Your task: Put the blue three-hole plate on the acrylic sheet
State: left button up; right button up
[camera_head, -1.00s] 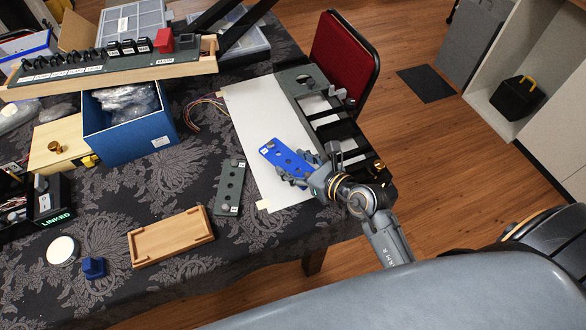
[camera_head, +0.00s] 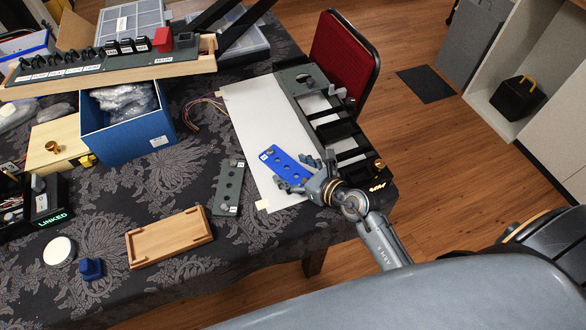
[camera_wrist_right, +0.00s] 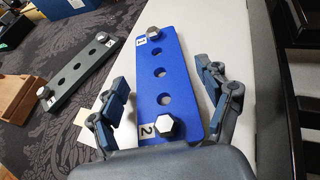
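The blue three-hole plate (camera_head: 287,165) lies over the lower part of the white acrylic sheet (camera_head: 262,115) and appears to rest on it. In the right wrist view the blue plate (camera_wrist_right: 166,60) has three holes and a silver hex bolt at each end, with labels 1 and 2. My right gripper (camera_head: 303,176) is around the plate's near end. In the wrist view my right gripper (camera_wrist_right: 163,95) is open, with one finger on each side of the plate and gaps between. My left gripper is not in view.
A grey holed plate (camera_head: 229,190) lies left of the sheet. A black slotted frame (camera_head: 345,140) borders its right side. A wooden tray (camera_head: 168,237), blue box (camera_head: 125,120) and small blue knob (camera_head: 91,269) stand further left. A red chair (camera_head: 343,52) is beyond the table.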

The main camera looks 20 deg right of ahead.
jog(key=shift+r, duration=0.15)
jog(key=v, duration=0.7)
jog(key=shift+s+d, duration=0.15)
jog(key=shift+s, duration=0.1)
dwell(0.5)
